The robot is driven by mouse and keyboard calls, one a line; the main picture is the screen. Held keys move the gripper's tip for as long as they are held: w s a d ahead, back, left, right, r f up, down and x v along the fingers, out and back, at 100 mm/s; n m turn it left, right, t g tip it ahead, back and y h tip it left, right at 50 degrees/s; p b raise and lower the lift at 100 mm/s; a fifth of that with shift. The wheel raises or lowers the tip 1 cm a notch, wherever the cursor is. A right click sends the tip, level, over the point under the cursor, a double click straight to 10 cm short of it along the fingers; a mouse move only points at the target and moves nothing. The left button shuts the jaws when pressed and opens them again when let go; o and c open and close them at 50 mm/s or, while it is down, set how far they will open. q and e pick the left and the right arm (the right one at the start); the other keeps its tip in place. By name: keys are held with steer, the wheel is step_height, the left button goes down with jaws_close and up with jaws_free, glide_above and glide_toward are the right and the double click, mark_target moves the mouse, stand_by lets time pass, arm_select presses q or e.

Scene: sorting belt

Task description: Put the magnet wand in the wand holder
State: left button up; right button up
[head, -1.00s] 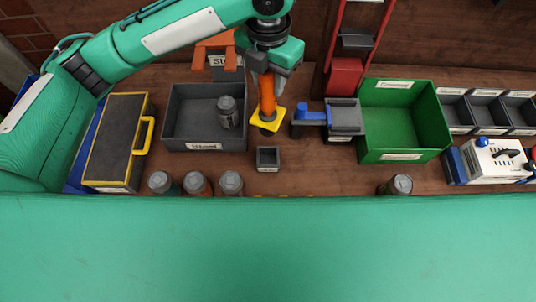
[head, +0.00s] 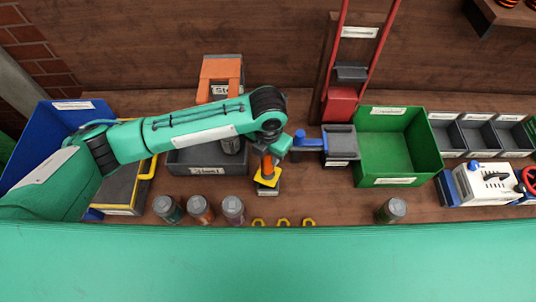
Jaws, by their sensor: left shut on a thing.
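The magnet wand (head: 266,167) has an orange handle, a yellow collar and a dark lower end. My left gripper (head: 273,152) is shut on the top of its handle, and the wand stands nearly upright. My right gripper is not in view.
A grey bin (head: 190,164) is partly behind my left arm. A blue-handled grey device (head: 339,142) and a green bin (head: 384,181) stand right of the wand. Several jars (head: 233,208) and yellow hooks (head: 283,222) lie along the front.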

arm_select(q)
step_height(320, 180, down, 2)
steer(key=shift+f, duration=0.1)
steer(key=shift+f, duration=0.25)
steer(key=shift+s+f, duration=0.2)
steer(key=shift+f, duration=0.15)
jaws_close()
steer(key=o, duration=1)
jaws_free()
steer(key=shift+f, duration=0.15)
steer(key=shift+o, duration=0.5)
steer(key=shift+w, duration=0.2)
